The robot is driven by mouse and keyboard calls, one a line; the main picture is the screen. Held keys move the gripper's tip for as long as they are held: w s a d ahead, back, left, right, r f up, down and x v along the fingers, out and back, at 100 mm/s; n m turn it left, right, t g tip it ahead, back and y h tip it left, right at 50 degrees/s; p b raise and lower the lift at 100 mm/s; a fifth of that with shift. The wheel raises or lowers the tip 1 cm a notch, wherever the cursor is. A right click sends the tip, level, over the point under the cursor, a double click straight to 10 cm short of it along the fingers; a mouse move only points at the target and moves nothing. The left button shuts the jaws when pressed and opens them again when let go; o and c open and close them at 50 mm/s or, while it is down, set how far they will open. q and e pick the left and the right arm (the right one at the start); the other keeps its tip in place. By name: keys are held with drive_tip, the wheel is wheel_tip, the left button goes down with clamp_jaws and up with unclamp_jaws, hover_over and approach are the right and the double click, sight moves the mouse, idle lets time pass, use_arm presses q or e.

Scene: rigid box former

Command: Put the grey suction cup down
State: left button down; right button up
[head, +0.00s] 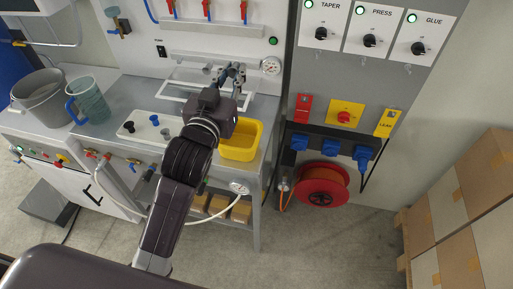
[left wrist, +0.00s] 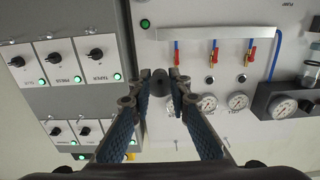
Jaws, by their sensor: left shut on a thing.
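My left gripper (head: 232,72) is raised above the back of the grey bench. In the left wrist view its blue-padded fingers (left wrist: 162,88) are shut on a small dark grey piece, the grey suction cup (left wrist: 159,96), held between the tips. A white holder plate (head: 141,134) lies on the bench left of my arm. My right gripper is in neither view.
A yellow bin (head: 243,148) stands at the bench's right edge, beside my wrist. A grey bucket (head: 42,102) and a blue-handled clear jug (head: 91,100) stand at the left. A white frame (head: 174,92) and a gauge (head: 271,66) are at the back.

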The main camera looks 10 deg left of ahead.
use_arm(q)
drive_tip(key=f+b, duration=0.1)
drive_tip(key=f, duration=1.9)
drive_tip(key=shift+a, duration=0.2)
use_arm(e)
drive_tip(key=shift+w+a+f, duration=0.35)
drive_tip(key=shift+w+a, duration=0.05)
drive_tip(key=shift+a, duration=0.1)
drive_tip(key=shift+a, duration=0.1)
use_arm(q)
drive_tip(key=shift+f+b, duration=0.4)
drive_tip(key=shift+f, duration=0.2)
drive_tip(key=c, duration=1.8)
unclamp_jaws()
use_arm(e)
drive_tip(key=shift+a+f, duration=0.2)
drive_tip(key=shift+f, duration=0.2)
